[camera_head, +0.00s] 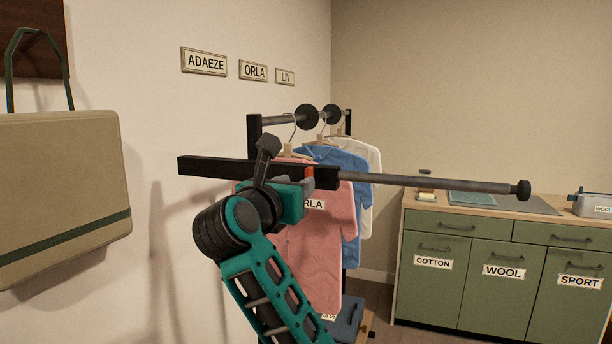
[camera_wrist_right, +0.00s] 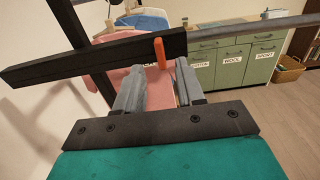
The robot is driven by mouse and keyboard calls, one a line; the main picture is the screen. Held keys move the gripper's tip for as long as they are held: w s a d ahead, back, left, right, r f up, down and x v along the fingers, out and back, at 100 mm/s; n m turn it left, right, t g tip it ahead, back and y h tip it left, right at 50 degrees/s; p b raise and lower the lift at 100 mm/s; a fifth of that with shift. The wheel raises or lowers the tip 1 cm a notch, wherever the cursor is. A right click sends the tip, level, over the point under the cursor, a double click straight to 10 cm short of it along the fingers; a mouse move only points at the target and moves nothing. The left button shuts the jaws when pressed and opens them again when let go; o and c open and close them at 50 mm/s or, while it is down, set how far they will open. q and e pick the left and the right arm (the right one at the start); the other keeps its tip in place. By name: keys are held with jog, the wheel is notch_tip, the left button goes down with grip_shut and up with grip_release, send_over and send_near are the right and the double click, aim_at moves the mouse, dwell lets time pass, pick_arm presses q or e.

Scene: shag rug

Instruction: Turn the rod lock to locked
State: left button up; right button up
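The rod lock's small orange lever (camera_head: 309,176) sits on a black bar (camera_head: 215,167) from which a grey rod (camera_head: 430,181) runs right to a dark end knob. In the right wrist view the orange lever (camera_wrist_right: 159,52) stands nearly upright against the black bar. My right gripper (camera_wrist_right: 158,68) is open, one grey finger on each side of the lever's lower end; I cannot tell whether either touches it. In the head view this gripper (camera_head: 303,192) is at the bar, its fingers mostly hidden. My left gripper is not in view.
Pink (camera_head: 312,255), blue (camera_head: 345,175) and white (camera_head: 370,160) shirts hang on a rail behind the bar. A beige bag (camera_head: 60,190) hangs on the left wall. A green cabinet (camera_head: 480,235) with labelled doors stands at the right. Space around the rod's right end is clear.

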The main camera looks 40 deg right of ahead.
jog(key=x, duration=0.6)
jog(key=shift+p, duration=0.35)
jog(key=shift+d, duration=0.1)
jog(key=shift+c, duration=0.2)
grip_shut()
